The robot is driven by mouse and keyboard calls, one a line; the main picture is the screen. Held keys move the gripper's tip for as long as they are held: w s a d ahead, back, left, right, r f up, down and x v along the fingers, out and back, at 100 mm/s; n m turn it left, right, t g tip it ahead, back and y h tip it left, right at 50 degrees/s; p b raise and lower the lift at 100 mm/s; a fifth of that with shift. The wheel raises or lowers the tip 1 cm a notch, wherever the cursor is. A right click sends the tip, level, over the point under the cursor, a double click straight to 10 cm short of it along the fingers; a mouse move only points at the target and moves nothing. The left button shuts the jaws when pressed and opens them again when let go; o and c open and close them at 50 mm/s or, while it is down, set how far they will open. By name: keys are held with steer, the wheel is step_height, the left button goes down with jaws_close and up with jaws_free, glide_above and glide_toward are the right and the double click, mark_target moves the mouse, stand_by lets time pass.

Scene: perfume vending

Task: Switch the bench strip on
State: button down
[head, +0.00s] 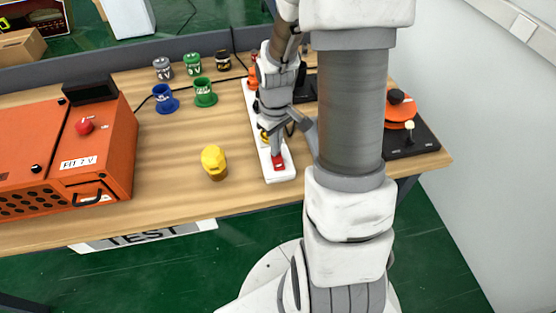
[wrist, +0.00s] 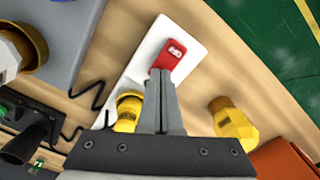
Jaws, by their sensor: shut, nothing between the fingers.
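The white bench strip (head: 286,176) lies on the wooden bench, running away from the front edge. Its red rocker switch (head: 279,162) is at the near end. In the wrist view the red switch (wrist: 170,56) shows a light marking, on the white strip (wrist: 188,32). My gripper (head: 276,151) points down with its fingers together and empty. In the wrist view the fingertips (wrist: 162,76) are at the edge of the red switch and hide part of it. I cannot tell whether they touch it or whether the switch is pressed.
A yellow plug (wrist: 129,110) sits in the strip beside my fingers. A separate yellow-topped piece (head: 214,162) stands on the bench to the left. An orange machine (head: 108,150) is farther left. Coloured cups, such as a blue one (head: 166,99), stand behind. Bare bench lies between.

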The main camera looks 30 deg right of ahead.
steer(key=shift+f, duration=0.35)
steer(key=shift+r, duration=0.2)
steer(key=shift+r+p, duration=2.65)
steer(key=shift+r, duration=0.7)
steer(key=shift+r, duration=0.2)
steer(key=s+a+r+m+t, duration=0.1)
steer(key=s+a+r+t, duration=0.1)
steer(key=r, duration=0.5)
steer(key=s+a+r+m+t, duration=0.1)
steer(key=s+a+r, duration=0.4)
steer(key=r, duration=0.3)
steer(key=s+a+r+m+t, duration=0.1)
steer(key=s+a+r+t, duration=0.1)
steer(key=s+r, duration=0.3)
steer(key=shift+s+a+r+t, duration=0.3)
steer(key=shift+a+r, duration=0.4)
steer(key=shift+r, duration=0.5)
